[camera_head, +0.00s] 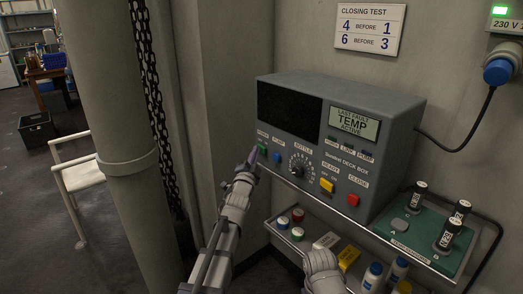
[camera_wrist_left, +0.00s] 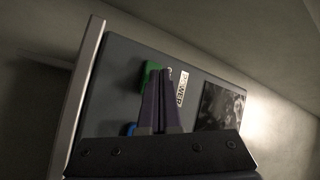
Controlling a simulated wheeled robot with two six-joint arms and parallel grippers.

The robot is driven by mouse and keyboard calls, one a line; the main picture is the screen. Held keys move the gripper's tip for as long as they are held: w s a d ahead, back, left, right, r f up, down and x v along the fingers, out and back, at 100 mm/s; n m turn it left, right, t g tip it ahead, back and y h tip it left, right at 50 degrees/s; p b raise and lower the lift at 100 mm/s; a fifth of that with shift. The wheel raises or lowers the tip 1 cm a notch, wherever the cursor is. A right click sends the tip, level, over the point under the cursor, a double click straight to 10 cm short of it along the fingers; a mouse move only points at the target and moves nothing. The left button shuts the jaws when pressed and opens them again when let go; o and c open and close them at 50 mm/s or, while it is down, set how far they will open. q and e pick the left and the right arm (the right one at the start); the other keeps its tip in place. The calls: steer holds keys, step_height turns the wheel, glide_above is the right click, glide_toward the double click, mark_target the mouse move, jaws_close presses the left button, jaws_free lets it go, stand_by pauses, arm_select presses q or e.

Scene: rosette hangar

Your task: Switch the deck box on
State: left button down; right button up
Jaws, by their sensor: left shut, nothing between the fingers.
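The grey deck box (camera_head: 391,108) stands on a metal shelf against the wall. Its large screen (camera_head: 289,110) is dark, and a small display reads "LAST FAULT TEMP ACTIVE". The green POWER switch (camera_head: 262,149) is at the left end of its front panel, with a blue button (camera_head: 277,158) beside it. My left gripper (camera_head: 253,156) is shut and empty, its tips at the green switch. In the left wrist view, the shut fingers (camera_wrist_left: 161,76) overlap the green switch (camera_wrist_left: 149,69) beside the POWER label; I cannot tell whether they touch.
A yellow switch (camera_head: 328,186), red button (camera_head: 353,199) and dial (camera_head: 299,166) sit further right on the panel. A green tray (camera_head: 457,257) with dark cylinders is at right. Bottles and coloured caps are on the lower shelf. A thick pillar (camera_head: 112,120) stands left.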

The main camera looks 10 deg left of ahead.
arm_select(q)
steer(key=shift+w+d+r, duration=0.2)
steer(key=shift+w+d, duration=0.2)
steer(key=shift+w, duration=0.15)
stand_by(1.0)
steer(key=shift+s+a+f, duration=0.1)
steer(key=shift+s+a, duration=0.05)
steer(key=shift+s, duration=0.15)
stand_by(0.3)
steer(key=shift+s+a+f, duration=0.15)
steer(key=shift+s+a, duration=1.8)
